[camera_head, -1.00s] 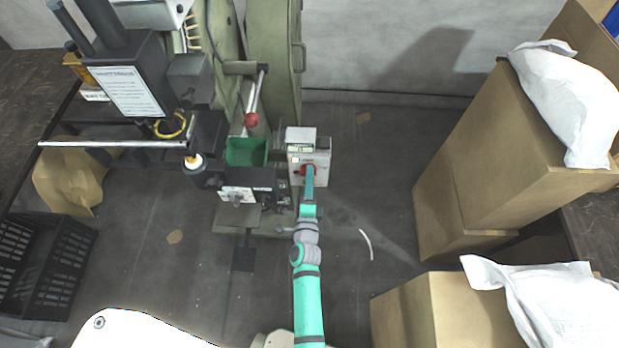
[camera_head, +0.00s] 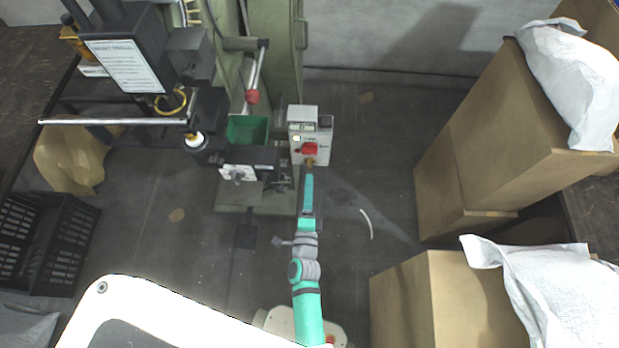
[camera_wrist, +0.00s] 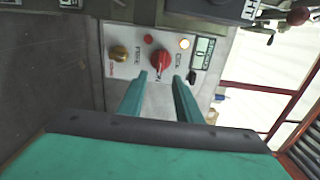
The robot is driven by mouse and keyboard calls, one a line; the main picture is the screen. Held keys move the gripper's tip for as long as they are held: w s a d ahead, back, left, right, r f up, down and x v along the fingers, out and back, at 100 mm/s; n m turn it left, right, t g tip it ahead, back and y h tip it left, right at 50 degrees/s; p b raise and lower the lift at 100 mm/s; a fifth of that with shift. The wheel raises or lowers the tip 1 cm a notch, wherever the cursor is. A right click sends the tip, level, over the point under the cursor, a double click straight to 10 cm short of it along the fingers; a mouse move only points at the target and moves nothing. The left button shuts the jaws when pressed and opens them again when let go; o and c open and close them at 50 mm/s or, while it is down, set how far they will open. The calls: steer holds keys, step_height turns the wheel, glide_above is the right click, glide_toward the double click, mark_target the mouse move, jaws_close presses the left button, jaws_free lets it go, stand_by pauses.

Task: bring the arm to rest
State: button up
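My gripper (camera_head: 309,176) is in front of the control box (camera_head: 297,124) of the press, seen from above in the head view. In the wrist view, the two teal fingers of my gripper (camera_wrist: 160,77) stand apart with an empty gap between them. The red rotary switch (camera_wrist: 160,61) on the box's panel shows just beyond the fingertips, between them; it also shows in the head view (camera_head: 310,148). A brass knob (camera_wrist: 119,53), a small red button (camera_wrist: 148,38) and a lit lamp (camera_wrist: 184,44) are near it. My arm stretches forward from my base.
The green press (camera_head: 273,60) with a red-knobbed lever (camera_head: 252,96) and a green bin (camera_head: 247,130) stand left of the box. Cardboard boxes (camera_head: 480,150) with white bags stand right. A black crate (camera_head: 45,240) is left. Floor right of my arm is mostly clear.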

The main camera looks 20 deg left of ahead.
stand_by(0.6)
steer(key=s+d+r+n+h, duration=0.2)
steer(key=s+d+r+n, duration=0.2)
steer(key=s+d+n, duration=0.55)
steer(key=s+d+r+n+g+h, duration=0.1)
steer(key=s+d+r+n, duration=0.1)
steer(key=s+r, duration=0.3)
steer(key=s+d+r+n+g+h, duration=0.1)
steer(key=s+r, duration=0.4)
steer(key=s, duration=0.5)
steer(key=shift+s+d+r+n+h, duration=0.25)
steer(key=shift+d+n+h, duration=0.2)
steer(key=shift+n, duration=0.8)
